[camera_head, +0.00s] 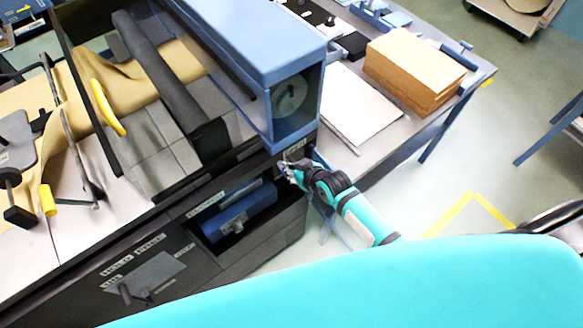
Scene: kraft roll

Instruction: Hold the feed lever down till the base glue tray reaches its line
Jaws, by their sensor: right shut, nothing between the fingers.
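My right gripper (290,172) is shut and empty at the right end of the dark machine front, by a small label (294,155) below the blue housing. Whether its fingers touch anything there I cannot tell. I cannot make out the feed lever; it may be hidden behind the gripper. A blue box-like unit (248,208) sits in a dark recess left of the gripper, under a label; it may be the glue tray, but no glue level or line can be read. My left gripper is not in view.
The blue housing (240,40) overhangs above the gripper. Brown kraft paper (145,85) runs through the machine beside a yellow curved handle (107,107). A side table (395,130) bears a brown stack (412,65) and white sheets (350,105). Open floor lies at right.

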